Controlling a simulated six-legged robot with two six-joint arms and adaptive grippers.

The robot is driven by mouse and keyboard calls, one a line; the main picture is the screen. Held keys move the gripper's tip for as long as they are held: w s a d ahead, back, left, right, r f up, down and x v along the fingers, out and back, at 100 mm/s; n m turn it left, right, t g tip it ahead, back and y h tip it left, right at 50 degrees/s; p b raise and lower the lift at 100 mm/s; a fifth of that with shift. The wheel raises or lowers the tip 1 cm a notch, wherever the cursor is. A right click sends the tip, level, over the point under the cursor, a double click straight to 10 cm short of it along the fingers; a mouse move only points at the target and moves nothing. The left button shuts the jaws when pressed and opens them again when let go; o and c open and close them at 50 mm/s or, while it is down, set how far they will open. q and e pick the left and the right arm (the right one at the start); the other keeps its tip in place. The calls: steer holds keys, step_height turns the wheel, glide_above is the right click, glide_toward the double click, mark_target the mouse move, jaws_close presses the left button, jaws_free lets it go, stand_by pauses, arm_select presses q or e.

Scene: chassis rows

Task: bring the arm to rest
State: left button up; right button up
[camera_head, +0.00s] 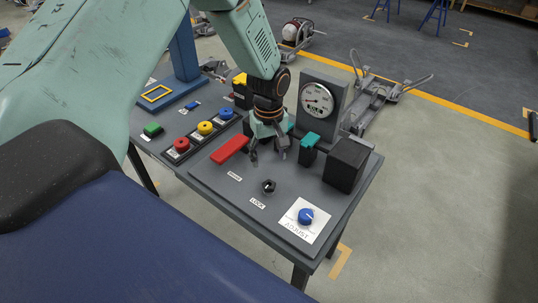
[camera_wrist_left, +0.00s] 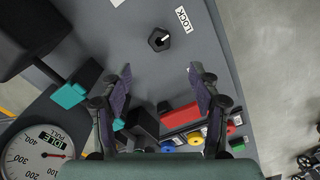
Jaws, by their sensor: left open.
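My left arm (camera_head: 235,35) reaches in from the left, over the grey panel table (camera_head: 235,195). My left gripper (camera_head: 268,157) is open and empty, pointing down above the panel between the red handle (camera_head: 230,149) and the teal-topped block (camera_head: 309,141). In the left wrist view its two fingers (camera_wrist_left: 161,75) stand apart with nothing between the tips. The black LOCK knob (camera_head: 268,186) lies in front of the gripper; it also shows in the wrist view (camera_wrist_left: 159,40). My right gripper is out of view.
A dial gauge (camera_head: 316,99) and a black box (camera_head: 346,164) stand at the panel's back and right. A blue ADJUST knob (camera_head: 305,216) is near the front corner. Red (camera_head: 181,145), yellow (camera_head: 205,128) and blue (camera_head: 226,113) buttons sit left. Open floor lies right.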

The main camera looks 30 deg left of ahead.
arm_select(q)
steer(key=s+d+f+m, duration=0.4)
steer(key=s+f, duration=0.2)
steer(key=s, duration=0.5)
steer(key=s+d+f+m, duration=0.35)
steer(key=s+f, duration=0.25)
steer(key=s, duration=0.5)
steer(key=s+r+m, duration=0.1)
steer(key=s+m, duration=0.2)
steer(key=s, duration=0.8)
step_height(320, 180, down, 17)
steer(key=w+b, duration=0.1)
steer(key=b, duration=1.6)
steer(key=shift+w+d+f+b, duration=0.15)
steer(key=shift+d+f+b, duration=0.05)
steer(key=shift+d+b, duration=0.1)
